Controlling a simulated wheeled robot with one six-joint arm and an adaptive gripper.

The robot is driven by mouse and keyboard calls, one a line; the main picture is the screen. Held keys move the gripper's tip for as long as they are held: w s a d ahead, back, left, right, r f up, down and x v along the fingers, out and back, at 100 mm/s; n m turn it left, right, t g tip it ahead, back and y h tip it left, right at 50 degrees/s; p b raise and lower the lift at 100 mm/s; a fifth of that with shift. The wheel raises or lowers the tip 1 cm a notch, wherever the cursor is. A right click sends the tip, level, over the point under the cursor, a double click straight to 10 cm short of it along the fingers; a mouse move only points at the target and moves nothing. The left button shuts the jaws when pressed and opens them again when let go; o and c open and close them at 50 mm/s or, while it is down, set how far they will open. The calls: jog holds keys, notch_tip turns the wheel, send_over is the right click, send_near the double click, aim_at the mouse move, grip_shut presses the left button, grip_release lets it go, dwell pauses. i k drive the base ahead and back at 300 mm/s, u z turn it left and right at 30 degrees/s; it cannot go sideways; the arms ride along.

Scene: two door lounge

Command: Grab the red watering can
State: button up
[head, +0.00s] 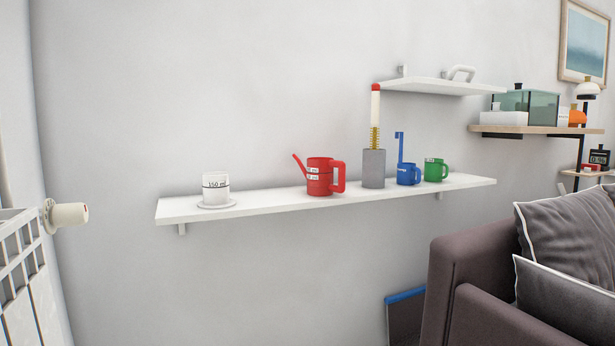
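The red watering can (319,178) stands upright on a long white wall shelf (265,202), near its middle. Its thin spout points up to the left and its handle is on the right. White labels with dark print show on its left side. My gripper is not in view in the head view, so its state does not show.
A white cup (215,188) on a saucer stands left of the can. Right of it are a grey holder (373,169), a blue cup (408,174) and a green mug (435,170). A sofa (470,270) is at lower right, a radiator (22,265) at left.

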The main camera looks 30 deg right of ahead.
aim_at(319, 174)
jog(key=z, duration=0.4)
jog(key=i, duration=0.8)
jog(key=z, duration=0.5)
